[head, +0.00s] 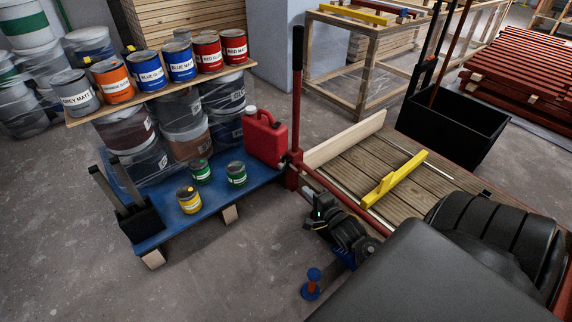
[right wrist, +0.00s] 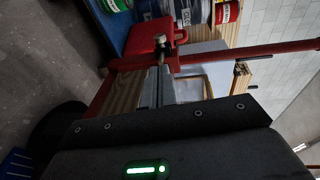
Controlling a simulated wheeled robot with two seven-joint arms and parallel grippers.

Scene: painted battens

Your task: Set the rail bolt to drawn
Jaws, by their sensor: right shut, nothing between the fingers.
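A red rail (head: 345,204) runs from a red upright post (head: 297,100) down to the right along the plank deck. My right gripper (head: 317,199) is just below the rail near the post. Its grey fingers (right wrist: 158,80) are shut and empty, pointing toward the silver piece; contact is unclear. My left gripper is not in view.
A blue platform (head: 215,205) carries small tins, a red jerrycan (head: 264,138) and wrapped drums. A yellow piece (head: 394,180) lies on the plank deck (head: 410,205). The lower-left floor is clear.

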